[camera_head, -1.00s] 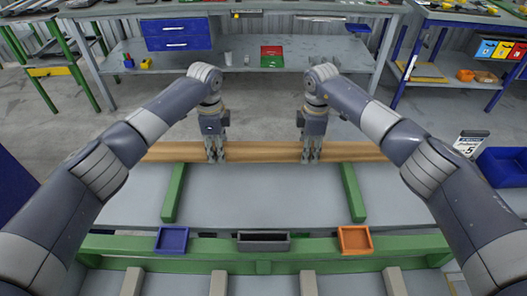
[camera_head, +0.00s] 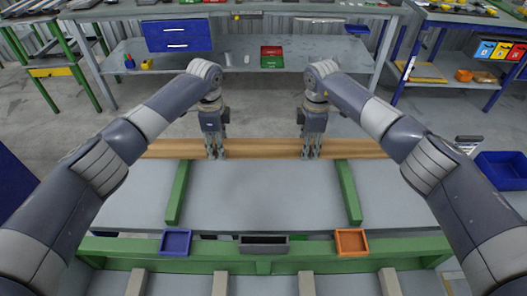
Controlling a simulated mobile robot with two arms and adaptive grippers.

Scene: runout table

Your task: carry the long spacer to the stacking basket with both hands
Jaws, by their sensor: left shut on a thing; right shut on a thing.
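The long spacer (camera_head: 263,148) is a long light-brown wooden bar lying across the view from left to right, at the far side of the grey runout table (camera_head: 263,195). My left gripper (camera_head: 216,153) is shut on it left of its middle. My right gripper (camera_head: 311,153) is shut on it right of its middle. The spacer looks level; whether it touches the table's green bars cannot be told. Its ends are hidden behind my arms. I cannot make out a stacking basket for certain.
Two green bars (camera_head: 178,193) (camera_head: 348,193) lie on the table. A blue tray (camera_head: 176,242), a dark tray (camera_head: 263,243) and an orange tray (camera_head: 352,242) sit on the near green beam. A blue bin (camera_head: 503,170) stands at right. A workbench with blue drawers (camera_head: 177,36) stands beyond open floor.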

